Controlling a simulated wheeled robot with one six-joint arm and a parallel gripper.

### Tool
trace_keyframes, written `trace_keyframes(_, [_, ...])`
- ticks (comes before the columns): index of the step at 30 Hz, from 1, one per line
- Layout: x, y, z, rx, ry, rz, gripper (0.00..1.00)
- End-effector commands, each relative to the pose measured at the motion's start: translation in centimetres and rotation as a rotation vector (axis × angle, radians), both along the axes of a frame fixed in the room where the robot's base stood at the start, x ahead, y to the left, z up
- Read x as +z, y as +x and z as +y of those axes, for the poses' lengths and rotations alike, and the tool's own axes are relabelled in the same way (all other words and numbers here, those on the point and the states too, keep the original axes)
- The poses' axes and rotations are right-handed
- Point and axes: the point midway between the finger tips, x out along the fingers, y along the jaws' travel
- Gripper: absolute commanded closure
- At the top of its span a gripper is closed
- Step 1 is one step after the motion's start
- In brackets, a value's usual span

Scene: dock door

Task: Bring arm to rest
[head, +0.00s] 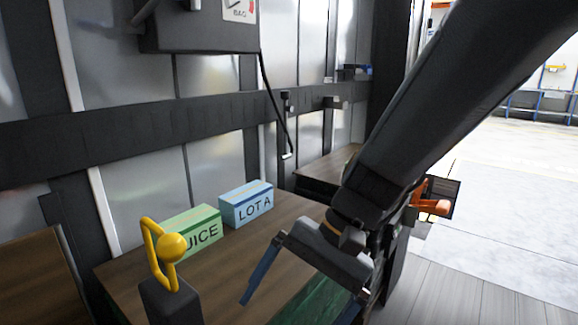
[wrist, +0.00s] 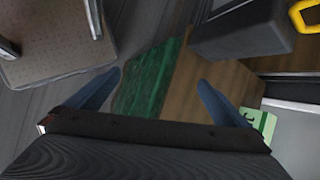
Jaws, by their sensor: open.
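My gripper (head: 302,298) is open and empty, with its blue fingers spread and pointing down over the front of the brown table (head: 262,240). In the wrist view my gripper (wrist: 159,80) has nothing between its fingers; the green mat (wrist: 148,80) and brown table top (wrist: 190,98) lie below them. My dark arm reaches down from the upper right in the head view. No contact between the gripper and the table shows.
A green box (head: 196,232) marked "...UICE" and a blue box (head: 246,205) marked "LOT A" stand on the table. A yellow handle (head: 155,245) on a dark post stands front left. A cable (head: 272,105) hangs behind. Open floor (head: 500,215) lies right.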

Motion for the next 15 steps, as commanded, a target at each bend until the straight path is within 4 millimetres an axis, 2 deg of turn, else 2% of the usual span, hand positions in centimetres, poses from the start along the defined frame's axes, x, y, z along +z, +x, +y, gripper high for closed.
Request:
trace_keyframes(3, [0.0, -1.4, -3.1, 0.176, -0.114, -0.123, 0.0])
trace_keyframes(6, [-0.1, -1.9, -5.2, 0.286, -0.191, -0.198, 0.0])
trace_keyframes(15, [0.7, -1.8, -9.9, 0.546, -0.368, -0.382, 0.0])
